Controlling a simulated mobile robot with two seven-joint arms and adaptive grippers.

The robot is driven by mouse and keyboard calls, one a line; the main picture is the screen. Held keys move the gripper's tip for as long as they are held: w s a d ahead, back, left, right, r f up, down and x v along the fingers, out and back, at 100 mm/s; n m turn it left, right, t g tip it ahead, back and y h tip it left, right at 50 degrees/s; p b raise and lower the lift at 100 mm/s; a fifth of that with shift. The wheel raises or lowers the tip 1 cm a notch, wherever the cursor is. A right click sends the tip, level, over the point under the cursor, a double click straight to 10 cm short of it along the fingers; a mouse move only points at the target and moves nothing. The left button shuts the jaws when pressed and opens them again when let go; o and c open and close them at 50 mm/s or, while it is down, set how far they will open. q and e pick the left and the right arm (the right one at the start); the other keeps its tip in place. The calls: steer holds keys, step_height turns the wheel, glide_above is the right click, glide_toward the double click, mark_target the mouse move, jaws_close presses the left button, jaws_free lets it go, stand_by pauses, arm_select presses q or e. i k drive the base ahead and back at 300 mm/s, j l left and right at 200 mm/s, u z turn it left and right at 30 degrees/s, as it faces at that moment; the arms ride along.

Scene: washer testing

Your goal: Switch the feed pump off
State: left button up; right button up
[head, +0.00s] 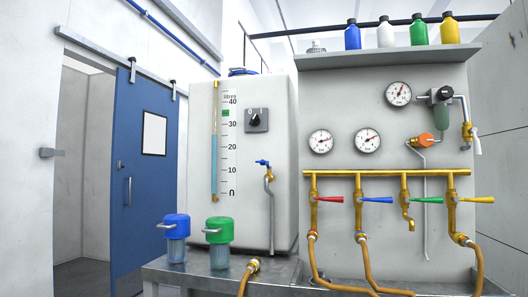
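A rotary switch (257,120) with a dark grey plate and a black knob is on the front of the pale tank (284,160), right of the litre scale (230,150). Small white marks show at the plate's top, seemingly a 0 at the left. The knob is too small to tell for certain which mark it points to. No label naming the feed pump can be read. Neither of my grippers is in view.
A blue tap (263,162) sits below the switch. Blue-topped (176,222) and green-topped (218,232) filter housings stand before the tank on the metal bench (160,268). A panel (345,100) with gauges, a brass manifold (387,173) and hoses is at right; a blue door (145,180) at left.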

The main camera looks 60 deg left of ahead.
mark_target(255, 120)
steer(key=j+u, duration=0.1)
steer(key=u, duration=1.55)
steer(key=i+l, duration=0.05)
steer(key=l, duration=0.05)
